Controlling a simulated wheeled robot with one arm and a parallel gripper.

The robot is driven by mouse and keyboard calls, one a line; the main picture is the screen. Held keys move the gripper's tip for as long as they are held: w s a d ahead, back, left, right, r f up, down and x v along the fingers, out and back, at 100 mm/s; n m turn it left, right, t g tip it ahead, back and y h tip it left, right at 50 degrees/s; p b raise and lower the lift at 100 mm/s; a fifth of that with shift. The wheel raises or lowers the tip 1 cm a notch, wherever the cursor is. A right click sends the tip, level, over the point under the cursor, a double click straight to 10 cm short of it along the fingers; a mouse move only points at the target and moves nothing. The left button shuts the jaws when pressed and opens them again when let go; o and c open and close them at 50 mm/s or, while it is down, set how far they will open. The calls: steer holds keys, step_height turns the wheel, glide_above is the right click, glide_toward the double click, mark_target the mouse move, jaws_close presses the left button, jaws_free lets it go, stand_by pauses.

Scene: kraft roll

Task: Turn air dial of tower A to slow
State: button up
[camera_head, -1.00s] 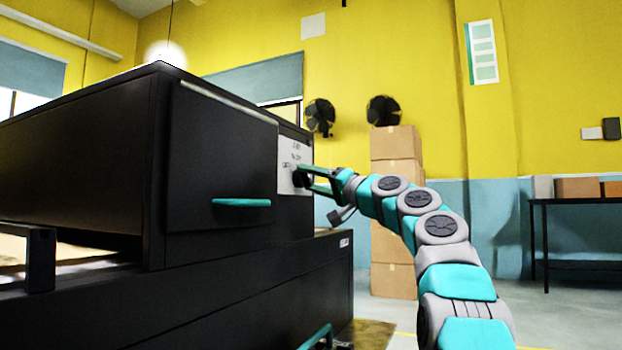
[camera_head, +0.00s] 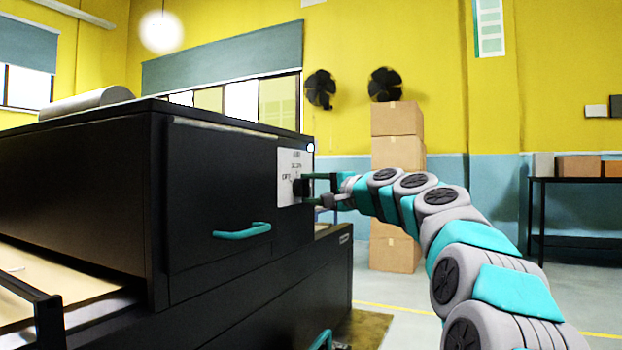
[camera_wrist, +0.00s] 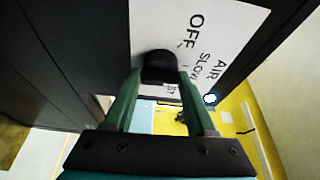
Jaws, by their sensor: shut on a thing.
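The air dial (camera_wrist: 158,67) is a dark round knob on a white label plate (camera_wrist: 215,22) on the black machine. In the wrist view the plate reads AIR, with OFF and SLOW legible and a further mark partly hidden by a finger. My gripper (camera_wrist: 160,88) is shut on the dial, one green finger on each side of it. The dial's pointer is hard to make out. In the head view the plate (camera_head: 289,165) is on the machine's right end, with my gripper (camera_head: 304,187) against it. No tower letter is legible.
The black machine (camera_head: 215,185) has a teal handle (camera_head: 242,231) left of the plate. Stacked cardboard boxes (camera_head: 397,152) stand behind my arm. A dark table (camera_head: 560,225) with boxes is at the right. Open floor lies between.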

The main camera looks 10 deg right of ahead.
steer(key=shift+m, duration=0.4)
steer(key=o, duration=1.4)
steer(key=shift+c, duration=0.2)
steer(key=shift+d, duration=0.1)
steer(key=v, duration=0.7)
steer(key=shift+s+b, duration=0.35)
steer(key=shift+b, duration=0.1)
steer(key=shift+d, duration=0.15)
